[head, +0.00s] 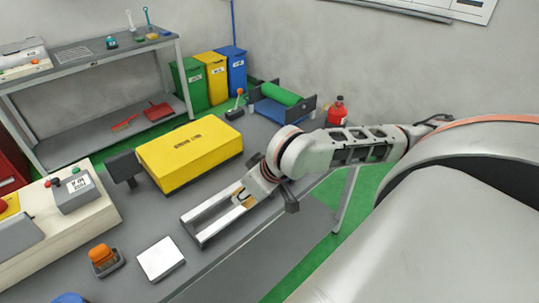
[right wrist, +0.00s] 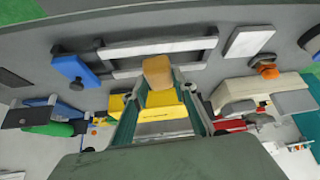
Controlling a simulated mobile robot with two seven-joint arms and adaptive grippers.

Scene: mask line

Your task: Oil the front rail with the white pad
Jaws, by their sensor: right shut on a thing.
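The rail frame (head: 190,229) lies on the bench, with two pale rails joined at the ends. Its front rail (right wrist: 158,47) shows whole in the right wrist view. My right gripper (head: 246,197) reaches over the frame from the right. It is shut on a tan block (right wrist: 157,72), which in the right wrist view appears just behind the front rail and overlaps the back rail. I cannot tell whether it touches either rail. A flat white square pad (head: 161,258) lies on the bench left of the frame; it also shows in the right wrist view (right wrist: 249,41). My left gripper is not in view.
A yellow box (head: 190,155) stands behind the frame. An orange-topped item (head: 103,254) sits in a dark holder left of the pad. A blue block (right wrist: 75,70) is beside the frame's other end. A green roller (head: 282,94) and red bottle (head: 337,110) are farther back.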

